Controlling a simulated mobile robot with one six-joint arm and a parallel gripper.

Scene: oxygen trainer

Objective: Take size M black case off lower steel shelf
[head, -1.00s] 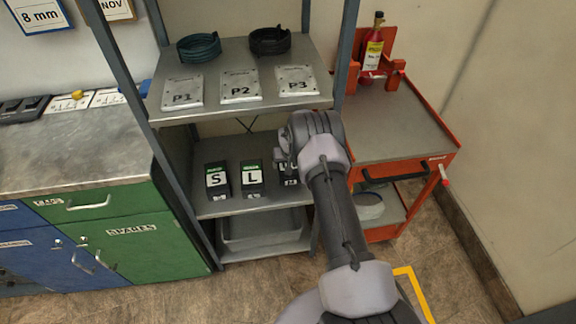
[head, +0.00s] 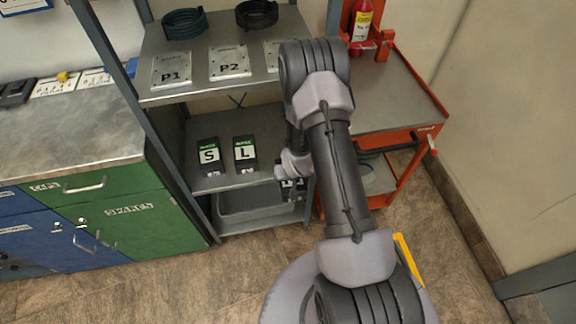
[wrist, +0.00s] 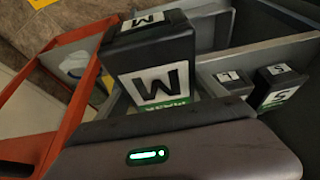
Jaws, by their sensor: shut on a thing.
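The size M black case (wrist: 155,62) has a white label with a black M and a green strip. It fills the middle of the wrist view, close to my gripper (wrist: 185,135). In the head view my gripper (head: 292,172) is shut on the case (head: 291,189), which is mostly hidden by my arm. The case shows over the right front edge of the lower steel shelf (head: 225,182). The black S case (head: 208,156) and L case (head: 245,154) stand on that shelf to its left. My fingertips are not clear in either view.
The upper shelf (head: 200,85) holds labelled plates and coiled hoses. A grey bin (head: 255,207) sits beneath the lower shelf. A shelf post (head: 120,100) stands at the left. An orange cart (head: 405,110) with a red cylinder stands to the right. Floor in front is open.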

